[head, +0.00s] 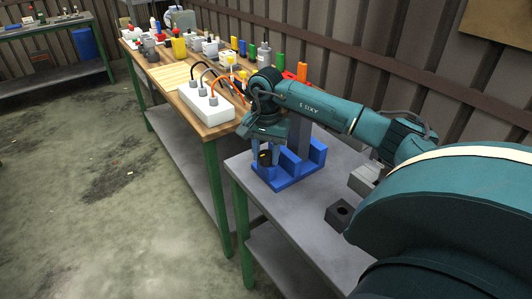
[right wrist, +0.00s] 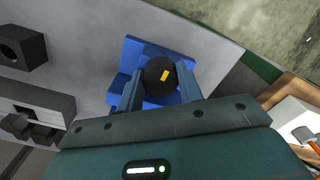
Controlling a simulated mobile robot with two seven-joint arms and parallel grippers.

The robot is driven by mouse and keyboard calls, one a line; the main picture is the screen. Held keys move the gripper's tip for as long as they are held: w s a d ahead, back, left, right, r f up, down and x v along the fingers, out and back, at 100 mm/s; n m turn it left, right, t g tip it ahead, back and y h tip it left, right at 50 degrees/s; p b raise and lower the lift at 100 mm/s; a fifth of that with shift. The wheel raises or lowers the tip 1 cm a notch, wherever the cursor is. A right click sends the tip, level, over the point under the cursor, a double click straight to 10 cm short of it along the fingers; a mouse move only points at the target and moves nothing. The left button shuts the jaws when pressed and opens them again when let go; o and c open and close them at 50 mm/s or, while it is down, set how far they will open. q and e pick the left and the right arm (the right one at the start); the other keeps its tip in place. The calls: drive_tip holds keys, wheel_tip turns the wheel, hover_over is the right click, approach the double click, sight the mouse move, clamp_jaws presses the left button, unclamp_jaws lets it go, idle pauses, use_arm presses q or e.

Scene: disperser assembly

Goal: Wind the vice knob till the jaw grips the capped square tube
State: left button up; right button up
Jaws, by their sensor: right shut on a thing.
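The blue vice (head: 291,172) stands on the grey table, with upright blue blocks on its base. Its black round knob (head: 265,158) faces the front left; the right wrist view shows the knob (right wrist: 155,68) with a yellow mark, slanted. My right gripper (head: 265,154) is shut on the knob, one finger on each side. The vice's blue base (right wrist: 135,55) shows behind the fingers in the right wrist view. A grey upright piece (head: 301,130) rises behind the gripper at the vice; I cannot tell whether it is the capped square tube. The jaw's contact is hidden. My left gripper is not in view.
A dark block with a round hole (head: 341,214) and a grey block (head: 365,178) lie on the grey table (head: 300,225) right of the vice. A wooden bench (head: 213,118) adjoins at left, with a white box with cables (head: 205,104) and several bottles. A corrugated wall stands behind.

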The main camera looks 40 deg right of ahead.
sight(266, 153)
drive_tip(key=m, duration=0.9)
drive_tip(key=shift+w+m, duration=0.1)
drive_tip(key=shift+m, duration=0.3)
drive_tip(key=m, duration=0.5)
drive_tip(key=shift+d+m+p, duration=0.1)
drive_tip(key=shift+m+p, duration=0.3)
drive_tip(key=shift+m, duration=2.1)
drive_tip(key=o, duration=1)
wheel_tip(266, 153, up, 13)
drive_tip(key=shift+r+b, duration=0.1)
drive_tip(key=shift+b, duration=0.4)
